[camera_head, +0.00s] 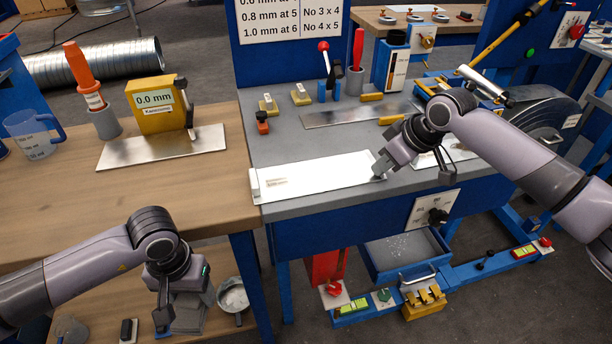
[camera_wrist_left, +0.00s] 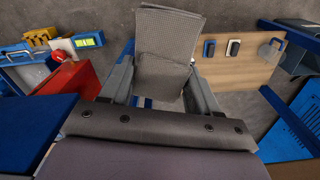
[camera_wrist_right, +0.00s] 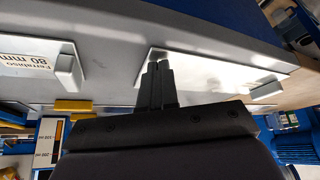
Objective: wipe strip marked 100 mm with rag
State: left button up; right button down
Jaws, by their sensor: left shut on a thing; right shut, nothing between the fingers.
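My left gripper (camera_head: 178,296) hangs low in front of the wooden bench, shut on a grey rag (camera_head: 188,322). The left wrist view shows the rag (camera_wrist_left: 168,38) as a woven, folded cloth between the fingers. A long pale metal strip (camera_head: 320,174) lies on the grey bench top, with a small block (camera_head: 254,184) at its left end. My right gripper (camera_head: 380,170) is shut and empty at the strip's right end; whether it touches is unclear. In the right wrist view the fingertips (camera_wrist_right: 158,66) overlap the edge of the strip (camera_wrist_right: 215,72). I cannot read a 100 mm mark.
A third plate (camera_head: 350,114) lies behind, near yellow clamps. An open blue drawer (camera_head: 405,256) sits below.

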pick_arm(q)
jog(key=shift+r, duration=0.1)
